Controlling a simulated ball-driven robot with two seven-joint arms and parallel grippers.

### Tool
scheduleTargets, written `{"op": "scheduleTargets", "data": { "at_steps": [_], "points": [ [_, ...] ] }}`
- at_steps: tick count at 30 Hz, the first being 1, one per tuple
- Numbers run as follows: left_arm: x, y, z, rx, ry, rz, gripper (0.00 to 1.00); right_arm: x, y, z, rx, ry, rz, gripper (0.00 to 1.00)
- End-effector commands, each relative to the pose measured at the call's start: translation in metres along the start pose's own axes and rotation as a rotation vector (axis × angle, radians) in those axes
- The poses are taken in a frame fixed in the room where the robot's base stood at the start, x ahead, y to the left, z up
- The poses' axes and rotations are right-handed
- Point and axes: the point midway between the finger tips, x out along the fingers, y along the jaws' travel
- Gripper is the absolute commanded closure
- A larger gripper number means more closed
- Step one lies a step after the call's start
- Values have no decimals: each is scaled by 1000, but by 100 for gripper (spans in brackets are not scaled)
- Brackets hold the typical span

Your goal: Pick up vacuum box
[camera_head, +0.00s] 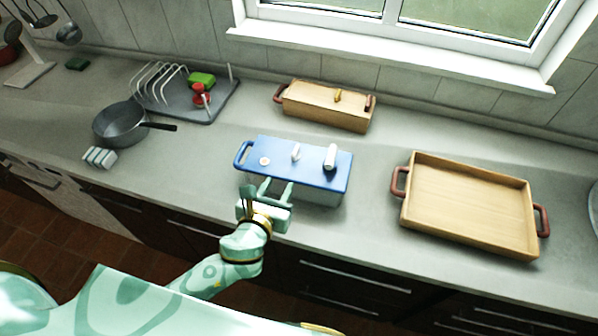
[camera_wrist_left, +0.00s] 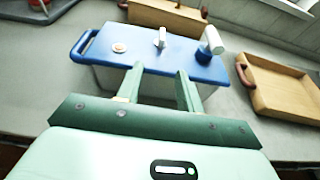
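The vacuum box (camera_head: 315,173) is most likely the container with a blue lid and a pale, see-through body, on the counter's front part in the head view. Its lid carries a round button, a small white lever and a larger white knob, with a blue loop handle at the left. It also shows in the left wrist view (camera_wrist_left: 185,58). My left gripper (camera_head: 275,187) is at the near side of the box, fingers apart and pointing at it. In the left wrist view the fingers (camera_wrist_left: 158,82) are open with nothing between them. My right gripper is not in view.
A wooden tray (camera_head: 526,250) with brown handles stands right of the box. A lidded wooden box (camera_head: 325,107) stands behind. A grey pan (camera_head: 120,124), a grey block (camera_head: 99,157) and a dish rack (camera_head: 190,112) are at left. Counter between them is clear.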

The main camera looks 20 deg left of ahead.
Motion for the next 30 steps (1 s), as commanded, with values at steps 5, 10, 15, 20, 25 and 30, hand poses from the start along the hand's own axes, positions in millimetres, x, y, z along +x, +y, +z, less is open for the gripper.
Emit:
{"op": "scheduleTargets", "data": {
  "at_steps": [5,10,15,20,25,30],
  "points": [
    [43,0,-1,-4,0,1,63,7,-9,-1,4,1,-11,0],
    [63,0,-1,-5,1,0,63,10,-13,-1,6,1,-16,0],
    [80,-1,4,-7,0,1,63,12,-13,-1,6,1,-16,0],
    [107,-1,7,-7,2,2,63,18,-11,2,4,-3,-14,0],
    [118,-1,7,-6,3,1,63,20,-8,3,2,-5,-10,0],
    [118,-1,8,-6,3,0,63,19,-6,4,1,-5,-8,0]
  ]
}}
